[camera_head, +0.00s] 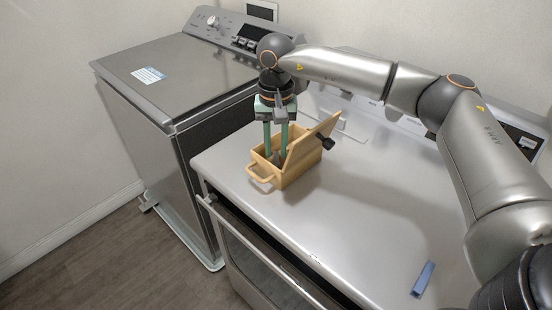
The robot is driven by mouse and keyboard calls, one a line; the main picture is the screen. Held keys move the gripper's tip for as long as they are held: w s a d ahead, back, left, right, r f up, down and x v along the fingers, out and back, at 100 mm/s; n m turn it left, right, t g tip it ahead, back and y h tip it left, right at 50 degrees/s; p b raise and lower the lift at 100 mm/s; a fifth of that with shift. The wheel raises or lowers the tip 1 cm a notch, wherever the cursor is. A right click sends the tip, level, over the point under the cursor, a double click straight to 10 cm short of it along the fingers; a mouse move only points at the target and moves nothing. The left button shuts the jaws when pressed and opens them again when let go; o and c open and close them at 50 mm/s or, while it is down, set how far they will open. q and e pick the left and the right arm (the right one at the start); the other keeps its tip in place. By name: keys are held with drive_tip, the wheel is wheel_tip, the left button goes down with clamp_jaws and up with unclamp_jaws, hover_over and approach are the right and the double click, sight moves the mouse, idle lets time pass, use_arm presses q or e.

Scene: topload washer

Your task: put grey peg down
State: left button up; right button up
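A wooden box (286,178) with a handle on its front stands on the light grey appliance top, its lid (311,139) tilted open to the right. My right gripper (276,154) points straight down into the box, with its two green fingers a little apart. A small grey shape, perhaps the grey peg, shows low between the fingertips. The box walls and the fingers hide most of it, so I cannot tell whether it is gripped or rests on the box floor. My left gripper is out of view.
A blue bar-shaped piece (423,279) lies at the front right of the light grey top (350,220). A topload washer (165,78) with a closed lid stands at the left. My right arm spans the back and right side. The middle of the top is clear.

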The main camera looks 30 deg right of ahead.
sight(276, 164)
wheel_tip(276, 164, up, 8)
idle(1.4)
